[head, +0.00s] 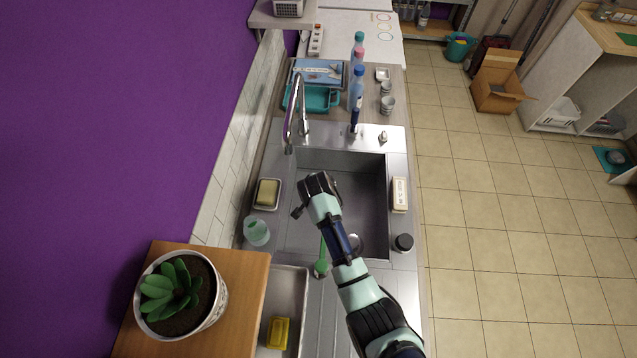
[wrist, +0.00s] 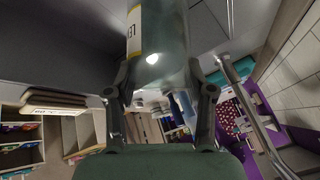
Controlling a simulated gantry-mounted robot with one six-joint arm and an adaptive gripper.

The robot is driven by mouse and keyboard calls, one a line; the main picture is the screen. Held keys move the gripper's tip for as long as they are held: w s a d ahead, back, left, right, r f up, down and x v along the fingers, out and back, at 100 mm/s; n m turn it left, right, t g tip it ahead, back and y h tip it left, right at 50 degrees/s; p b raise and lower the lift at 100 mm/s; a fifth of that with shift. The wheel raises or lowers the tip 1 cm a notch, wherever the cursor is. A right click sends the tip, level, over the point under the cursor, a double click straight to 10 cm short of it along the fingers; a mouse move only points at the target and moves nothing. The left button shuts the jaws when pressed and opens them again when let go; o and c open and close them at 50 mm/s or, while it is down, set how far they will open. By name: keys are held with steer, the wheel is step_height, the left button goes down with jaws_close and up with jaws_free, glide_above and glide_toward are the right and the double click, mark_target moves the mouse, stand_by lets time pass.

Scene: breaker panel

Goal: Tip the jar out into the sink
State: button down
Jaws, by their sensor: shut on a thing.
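The jar (wrist: 165,35) is clear, pale glass with a white and yellow label, seen only in part at the top of the wrist view. My gripper (wrist: 160,76) is shut on it, one finger on each side. In the head view my gripper (head: 314,188) is over the left part of the steel sink (head: 368,172), and the jar is hidden there. The jar's mouth is out of view, and I cannot tell its exact tilt or whether anything is inside.
A tall curved tap (head: 291,120) stands behind my gripper at the sink's back left. A yellow block in a dish (head: 267,194) and a greenish cup (head: 256,231) are on the left. A green-handled brush (head: 321,267) lies in front. Bottles (head: 357,88) stand behind.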

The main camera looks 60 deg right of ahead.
steer(key=shift+s+d+f+m+t+y+p, duration=0.1)
steer(key=shift+d+m+t+y+p, duration=0.05)
steer(key=shift+t+y, duration=0.3)
steer(key=shift+s+d+f+m+t+y+p, duration=0.1)
steer(key=shift+m+t+y+p, duration=0.05)
steer(key=shift+t+y, duration=0.25)
steer(key=shift+w+a, duration=0.1)
steer(key=shift+y, duration=0.25)
steer(key=shift+d+f+m+t+y+p, duration=0.25)
steer(key=shift+m+t+y+p, duration=0.1)
steer(key=shift+t+y, duration=0.25)
stand_by(1.5)
steer(key=shift+s+d+f+t+y, duration=0.1)
steer(key=shift+s+f+t+y, duration=0.25)
steer(key=shift+t, duration=0.2)
stand_by(1.7)
steer(key=shift+f, duration=0.1)
stand_by(0.4)
steer(key=shift+m+b, duration=0.25)
steer(key=shift+b, duration=0.1)
steer(key=shift+s+d+f+t+y, duration=0.1)
steer(key=shift+f+t+y, duration=0.1)
steer(key=shift+t+y, duration=0.1)
stand_by(0.5)
